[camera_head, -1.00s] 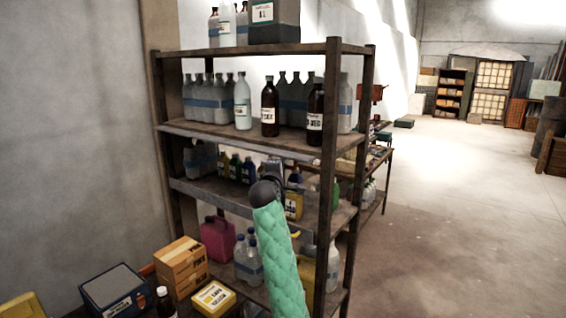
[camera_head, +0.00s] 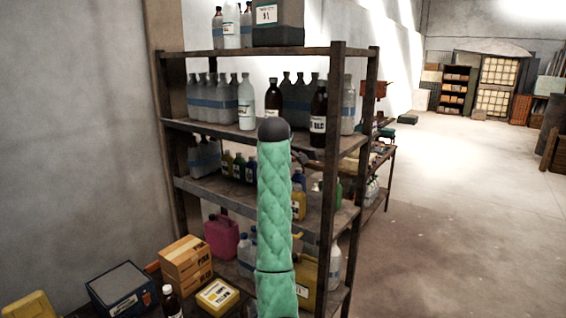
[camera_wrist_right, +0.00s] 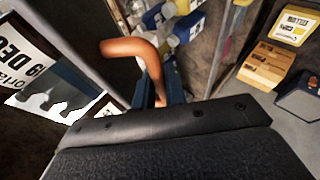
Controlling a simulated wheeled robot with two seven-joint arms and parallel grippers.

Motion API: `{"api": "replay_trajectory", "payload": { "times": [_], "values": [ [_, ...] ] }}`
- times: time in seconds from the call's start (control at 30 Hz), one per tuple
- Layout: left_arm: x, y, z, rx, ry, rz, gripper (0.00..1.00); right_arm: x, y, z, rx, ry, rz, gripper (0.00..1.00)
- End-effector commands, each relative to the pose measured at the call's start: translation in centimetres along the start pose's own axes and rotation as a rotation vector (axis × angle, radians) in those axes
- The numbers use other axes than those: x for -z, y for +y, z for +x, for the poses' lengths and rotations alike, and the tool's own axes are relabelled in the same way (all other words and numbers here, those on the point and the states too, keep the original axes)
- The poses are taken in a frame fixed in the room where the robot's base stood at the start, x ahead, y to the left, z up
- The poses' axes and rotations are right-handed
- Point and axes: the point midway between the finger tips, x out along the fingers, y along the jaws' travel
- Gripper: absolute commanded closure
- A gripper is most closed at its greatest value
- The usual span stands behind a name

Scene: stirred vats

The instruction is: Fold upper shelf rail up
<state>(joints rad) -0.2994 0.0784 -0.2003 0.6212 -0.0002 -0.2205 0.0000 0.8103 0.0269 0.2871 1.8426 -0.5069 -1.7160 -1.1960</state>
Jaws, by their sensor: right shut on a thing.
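In the head view the upper shelf rail (camera_head: 205,130) appears as the grey strip along the front edge of the upper bottle shelf; my green-sleeved right arm hides part of its run. In the wrist view a grey strip (camera_wrist_right: 75,42) crosses the upper left, and an orange bent handle (camera_wrist_right: 135,48) stands beside it, its left end seeming to meet the strip. My right gripper (camera_wrist_right: 159,92) is shut on the lower end of this handle, with a dark finger on each side. The right gripper is hidden behind my arm in the head view. My left gripper is out of view.
Bottles crowd the upper shelf, among them a brown one (camera_head: 318,115) by the right post. Lower shelves hold more bottles and a magenta jug (camera_head: 221,238). Boxes, one orange (camera_head: 185,262), stand at lower left. The floor right of the rack (camera_head: 450,220) is open.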

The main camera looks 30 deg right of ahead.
Motion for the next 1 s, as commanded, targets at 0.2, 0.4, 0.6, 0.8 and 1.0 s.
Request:
{"api": "replay_trajectory", "payload": {
  "times": [0.2,0.4,0.6,0.8,1.0],
  "values": [
    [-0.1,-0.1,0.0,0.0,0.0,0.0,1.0,0.3,1.0,-0.6,0.181,0.005,0.07,1.0],
    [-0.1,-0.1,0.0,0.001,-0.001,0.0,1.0,0.4,1.6,-0.8,0.303,0.008,0.115,1.0],
    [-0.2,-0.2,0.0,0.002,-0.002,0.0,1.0,0.5,2.1,-1.0,0.405,0.01,0.153,1.0],
    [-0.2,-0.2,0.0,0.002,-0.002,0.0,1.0,0.5,2.6,-1.1,0.492,0.012,0.185,1.0],
    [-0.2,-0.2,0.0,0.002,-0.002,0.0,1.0,0.5,2.9,-1.0,0.562,0.012,0.21,1.0]
  ]
}}
